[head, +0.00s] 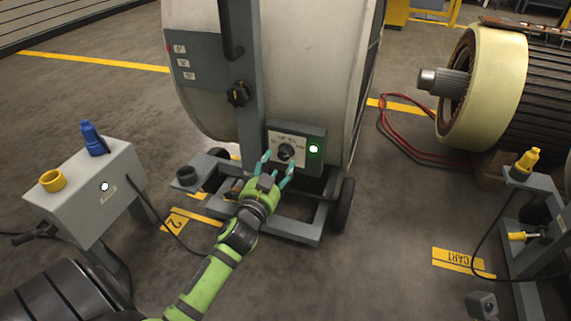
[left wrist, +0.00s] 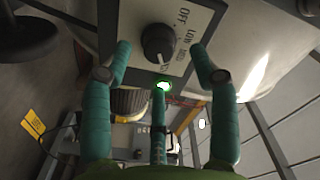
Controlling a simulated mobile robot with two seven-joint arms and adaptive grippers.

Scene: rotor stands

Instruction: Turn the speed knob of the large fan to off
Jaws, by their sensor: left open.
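The large fan (head: 295,60) is a big pale drum on a grey wheeled frame. Its control box (head: 316,132) carries a white plate with a round black speed knob (head: 286,152) and a lit green lamp (head: 314,148). In the left wrist view the knob (left wrist: 157,42) sits beside the labels OFF, LOW and MED; its pale mark appears turned away from OFF, towards the scale's lower end. My left gripper (head: 279,163) is open just in front of the plate, with teal fingers on either side of the knob. I cannot tell whether they touch it. My right gripper is not in view.
A black star-shaped handle (head: 238,94) is on the fan's post above the box. A grey stand (head: 110,190) with blue and yellow parts is at left. A rotor (head: 485,85) and another grey stand (head: 535,185) are at right. Cables cross the floor.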

